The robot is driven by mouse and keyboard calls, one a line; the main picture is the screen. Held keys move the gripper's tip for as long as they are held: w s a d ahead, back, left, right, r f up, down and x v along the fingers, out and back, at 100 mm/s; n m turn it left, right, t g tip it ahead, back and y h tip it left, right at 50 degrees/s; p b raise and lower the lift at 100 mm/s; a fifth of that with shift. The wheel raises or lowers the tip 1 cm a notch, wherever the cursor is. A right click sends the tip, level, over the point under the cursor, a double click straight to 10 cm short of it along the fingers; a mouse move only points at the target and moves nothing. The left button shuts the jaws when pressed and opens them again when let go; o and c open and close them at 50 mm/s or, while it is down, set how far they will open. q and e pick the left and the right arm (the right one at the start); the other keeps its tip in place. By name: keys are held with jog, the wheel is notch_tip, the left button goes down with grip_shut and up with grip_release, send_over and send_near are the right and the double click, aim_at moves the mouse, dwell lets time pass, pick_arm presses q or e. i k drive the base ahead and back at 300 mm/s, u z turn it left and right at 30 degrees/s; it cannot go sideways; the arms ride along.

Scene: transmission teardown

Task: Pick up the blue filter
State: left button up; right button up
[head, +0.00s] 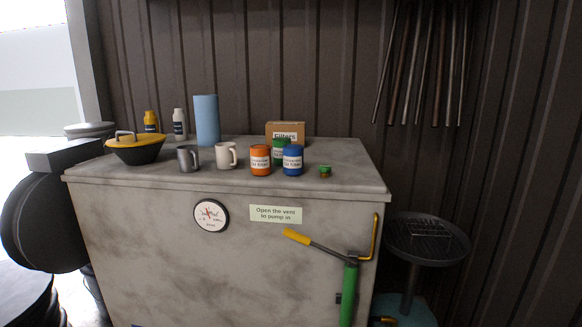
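The blue filter (293,161) stands upright on the top of the grey cabinet (330,185), right of centre and near the front edge. It is a small can with a white label band. An orange filter (260,161) stands close to its left. A green filter (279,147) stands just behind these two and is partly hidden by them. A cardboard box marked Filters (292,127) is at the back. Neither of my grippers shows in the head view.
A small green and brown item (325,171) lies right of the blue filter. A white mug (226,156), a grey mug (188,158), a blue cylinder (207,120) and a yellow-lidded bowl (135,150) stand to the left. A pump handle (297,237) is on the cabinet's front.

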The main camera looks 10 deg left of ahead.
aim_at(293, 154)
jog(key=k, duration=0.25)
jog(key=z, duration=0.8)
jog(key=i, duration=0.6)
jog(key=u, duration=0.15)
